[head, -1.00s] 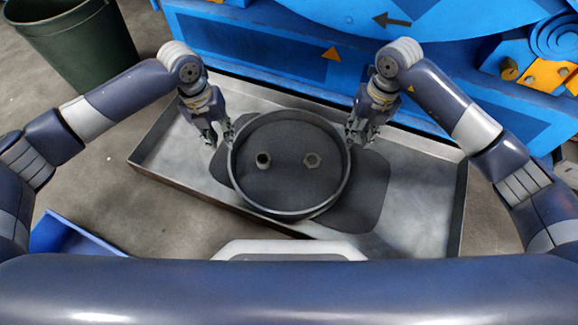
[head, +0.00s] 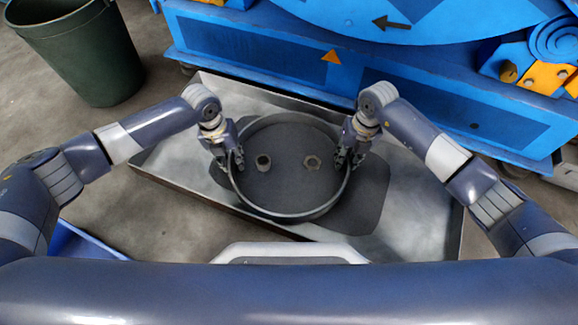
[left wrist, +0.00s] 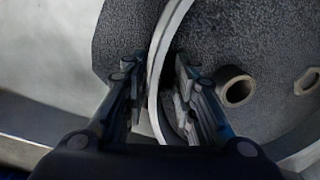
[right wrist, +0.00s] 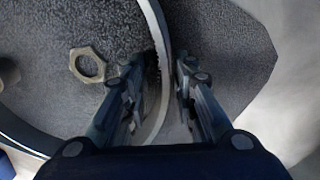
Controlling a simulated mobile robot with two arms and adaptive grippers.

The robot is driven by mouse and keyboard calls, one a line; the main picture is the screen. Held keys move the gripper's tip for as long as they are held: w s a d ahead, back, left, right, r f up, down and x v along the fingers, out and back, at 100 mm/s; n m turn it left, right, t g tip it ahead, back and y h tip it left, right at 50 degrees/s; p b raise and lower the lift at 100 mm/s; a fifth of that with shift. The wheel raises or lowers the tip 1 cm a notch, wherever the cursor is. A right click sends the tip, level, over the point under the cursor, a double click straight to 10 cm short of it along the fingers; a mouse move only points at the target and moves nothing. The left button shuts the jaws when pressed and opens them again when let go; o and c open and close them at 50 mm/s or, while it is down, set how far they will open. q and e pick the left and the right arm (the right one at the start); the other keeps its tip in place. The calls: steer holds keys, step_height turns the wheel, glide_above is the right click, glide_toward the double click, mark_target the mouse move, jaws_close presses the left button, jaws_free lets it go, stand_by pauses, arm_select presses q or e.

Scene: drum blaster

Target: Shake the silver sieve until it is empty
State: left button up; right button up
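The round silver sieve (head: 290,217) sits over the shallow metal tray in the head view. On its dark, grainy floor are a short hollow cylinder (head: 263,163) and a hex nut (head: 312,163). My left gripper (head: 229,165) straddles the sieve's left rim, one finger inside and one outside. In the left wrist view the rim (left wrist: 158,75) runs between its parted fingers. My right gripper (head: 348,160) straddles the right rim likewise. In the right wrist view the rim (right wrist: 163,70) passes between its parted fingers, with gaps showing. The nut also shows there (right wrist: 88,65).
The metal tray (head: 425,215) holds a dark patch (head: 365,205) around and under the sieve. A blue machine (head: 430,95) stands behind the tray. A green bin (head: 80,50) is at the far left, and a blue container (head: 80,243) at the lower left.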

arm_select(q)
steer(key=shift+f, duration=0.3)
arm_select(e)
steer(key=shift+f, duration=0.3)
arm_select(q)
steer(key=shift+c, duration=0.6)
arm_select(e)
steer(key=shift+c, duration=0.6)
arm_select(q)
jaws_close()
arm_select(e)
jaws_close()
arm_select(q)
steer(key=shift+r, duration=0.1)
arm_select(e)
steer(key=shift+r, duration=0.1)
